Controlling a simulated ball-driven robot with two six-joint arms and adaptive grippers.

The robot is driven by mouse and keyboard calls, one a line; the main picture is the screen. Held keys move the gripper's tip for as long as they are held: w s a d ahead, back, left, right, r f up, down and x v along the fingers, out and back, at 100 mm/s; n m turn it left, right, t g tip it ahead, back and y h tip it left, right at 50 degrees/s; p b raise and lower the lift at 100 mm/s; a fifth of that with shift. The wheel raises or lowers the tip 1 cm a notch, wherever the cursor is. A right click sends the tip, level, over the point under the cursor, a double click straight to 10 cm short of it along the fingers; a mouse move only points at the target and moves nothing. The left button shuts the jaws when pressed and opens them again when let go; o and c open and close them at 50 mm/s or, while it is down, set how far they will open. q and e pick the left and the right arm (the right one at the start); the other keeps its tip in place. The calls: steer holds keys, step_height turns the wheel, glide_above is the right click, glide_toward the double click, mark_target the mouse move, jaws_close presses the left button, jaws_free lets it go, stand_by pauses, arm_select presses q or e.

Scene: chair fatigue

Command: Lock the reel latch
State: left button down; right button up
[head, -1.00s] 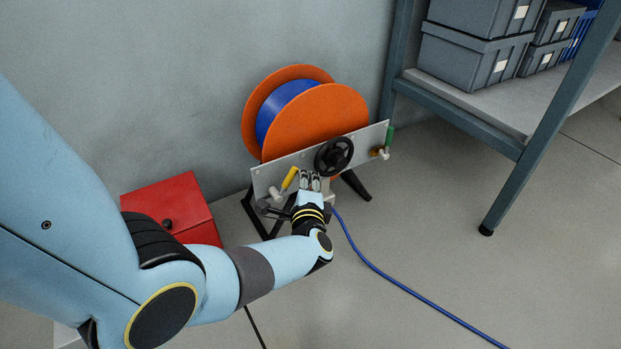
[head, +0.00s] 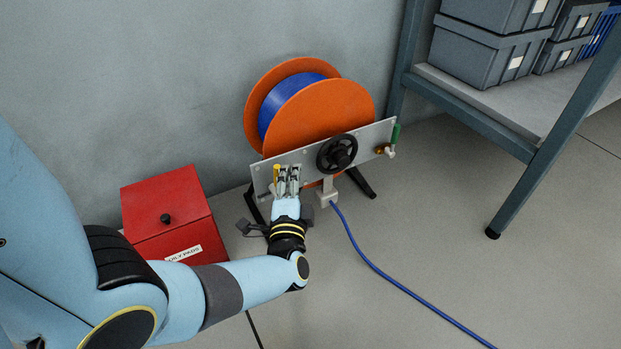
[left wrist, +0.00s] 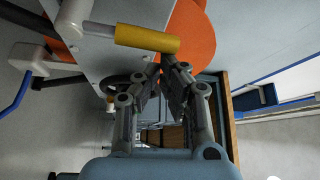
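The reel has orange flanges (head: 318,118) and a blue wound core, behind a grey front panel (head: 300,158). A yellow handle (head: 276,178), seemingly the latch, stands nearly upright at the panel's left end. In the left wrist view the yellow handle (left wrist: 147,39) lies across the top, on a white pivot. My left gripper (head: 289,172) is in front of the panel, just right of the handle. Its fingertips (left wrist: 163,66) come together with nothing visible between them, beside the handle; I cannot tell whether they touch it. My right gripper is not in view.
A blue hose (head: 385,275) runs across the floor. A red box (head: 168,215) stands at left, a shelf with grey bins (head: 490,55) at right.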

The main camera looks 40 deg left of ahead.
mark_target(277, 170)
arm_select(q)
steer(key=shift+s+a+r+n+p, duration=0.1)
steer(key=shift+s+a+n+p, duration=0.2)
steer(key=shift+s, duration=0.55)
steer(key=shift+s+a+r+n+p, duration=0.1)
steer(key=shift+s+a+p, duration=0.3)
steer(key=shift+s, duration=0.45)
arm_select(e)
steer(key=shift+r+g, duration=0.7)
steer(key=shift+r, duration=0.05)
arm_select(q)
steer(key=shift+s, duration=0.1)
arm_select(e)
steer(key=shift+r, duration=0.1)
